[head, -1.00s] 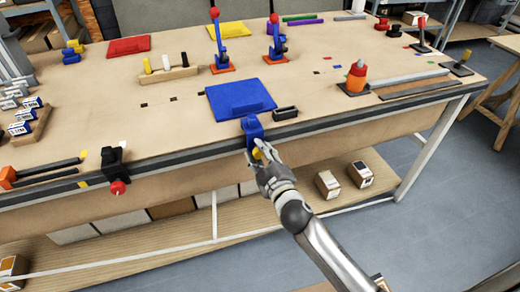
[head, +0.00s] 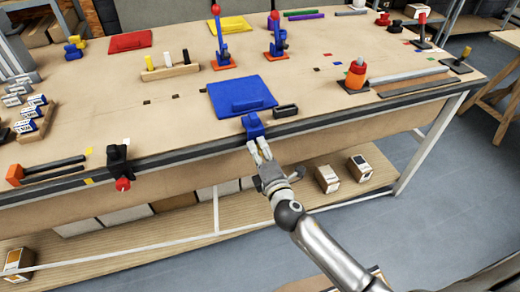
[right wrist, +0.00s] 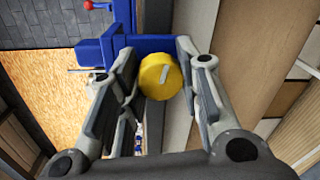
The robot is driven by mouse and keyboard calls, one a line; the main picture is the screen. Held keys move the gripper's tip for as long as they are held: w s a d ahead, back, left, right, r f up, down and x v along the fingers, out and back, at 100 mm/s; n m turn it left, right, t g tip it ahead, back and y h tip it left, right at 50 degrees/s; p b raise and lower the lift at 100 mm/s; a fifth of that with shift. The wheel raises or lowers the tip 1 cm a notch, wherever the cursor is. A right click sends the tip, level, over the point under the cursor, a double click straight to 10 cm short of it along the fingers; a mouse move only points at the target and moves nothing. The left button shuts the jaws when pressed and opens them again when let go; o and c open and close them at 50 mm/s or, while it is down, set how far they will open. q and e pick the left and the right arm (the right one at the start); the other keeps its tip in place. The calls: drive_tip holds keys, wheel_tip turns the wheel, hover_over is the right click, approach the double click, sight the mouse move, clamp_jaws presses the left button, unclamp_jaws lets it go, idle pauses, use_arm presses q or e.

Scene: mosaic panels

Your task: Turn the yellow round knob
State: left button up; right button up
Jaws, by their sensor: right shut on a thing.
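The yellow round knob (right wrist: 161,77) is on the front of a blue clamp-like fixture at the table edge. A pale grey mark on its face is tilted slightly off vertical in the right wrist view. The blue fixture (head: 253,127) also shows behind the knob in the right wrist view (right wrist: 158,44). My right gripper (head: 261,152) is at the fixture's front, its fingers on either side of the knob and shut on it. In the head view the fingers hide the knob. My left gripper is not in view.
A black fixture with a red knob (head: 122,184) is on the table edge to the left. A blue panel (head: 240,94) and a small black block (head: 286,111) lie just behind the blue fixture. Boxes (head: 327,178) stand on the lower shelf.

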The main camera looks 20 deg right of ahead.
drive_tip(key=shift+n, duration=1.1)
drive_tip(key=o, duration=1.1)
drive_tip(key=shift+c, duration=0.2)
drive_tip(key=s, duration=1.2)
drive_tip(key=shift+r, duration=0.35)
